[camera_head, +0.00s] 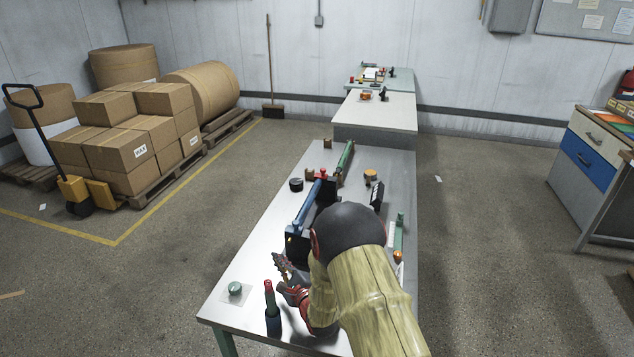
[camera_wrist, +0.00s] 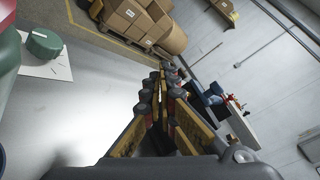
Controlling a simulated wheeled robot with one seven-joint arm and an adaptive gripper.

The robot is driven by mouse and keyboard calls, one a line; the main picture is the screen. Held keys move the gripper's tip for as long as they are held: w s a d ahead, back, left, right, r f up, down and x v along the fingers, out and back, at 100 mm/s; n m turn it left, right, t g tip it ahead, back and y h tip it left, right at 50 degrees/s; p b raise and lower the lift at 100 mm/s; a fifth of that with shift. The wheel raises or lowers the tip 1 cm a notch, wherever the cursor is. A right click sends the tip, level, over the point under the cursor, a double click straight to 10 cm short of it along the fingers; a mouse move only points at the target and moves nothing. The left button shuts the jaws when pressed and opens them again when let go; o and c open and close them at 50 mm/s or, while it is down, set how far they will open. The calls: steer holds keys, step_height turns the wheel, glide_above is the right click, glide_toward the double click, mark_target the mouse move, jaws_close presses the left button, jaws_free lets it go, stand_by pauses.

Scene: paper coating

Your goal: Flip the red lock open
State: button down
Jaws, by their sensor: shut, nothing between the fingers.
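The coating machine (camera_head: 298,243) stands on the metal table with a blue roller (camera_head: 307,203) along its top. A small red part (camera_head: 322,173), which looks like the red lock, sits at the roller's far end; its exact position is too small to tell. In the wrist view the blue roller end (camera_wrist: 216,89) and a red part (camera_wrist: 231,98) show to the right of my fingers. My gripper (camera_head: 279,262) is shut and empty, at the near end of the machine and apart from the red part. My arm hides part of the machine's right side.
A red-topped handle on a dark base (camera_head: 268,291) stands close to my gripper. A black round piece (camera_head: 296,184) and a green roller (camera_head: 345,157) are farther back. The table's left front is mostly clear.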

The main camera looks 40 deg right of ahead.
steer(key=a+r+n+g, duration=0.35)
steer(key=r+n, duration=0.45)
steer(key=r, duration=0.3)
steer(key=s+a+r+n+g, duration=0.3)
steer(key=s+a+r+n, duration=0.25)
steer(key=s+r, duration=0.2)
steer(key=s+a+r+n+g, duration=0.1)
steer(key=s+a+n, duration=0.2)
steer(key=s, duration=0.6)
steer(key=s+a+r+n+g+y, duration=0.1)
steer(key=s+a+r+n+g, duration=0.1)
steer(key=s+n, duration=0.4)
steer(key=s+a+r+n+g, duration=0.1)
steer(key=s+n, duration=0.4)
steer(key=s, duration=0.9)
steer(key=a+g, duration=0.1)
steer(key=a, duration=0.1)
steer(key=shift+a+r+y, duration=0.3)
steer(key=shift+a+y, duration=0.1)
steer(key=shift+s, duration=0.15)
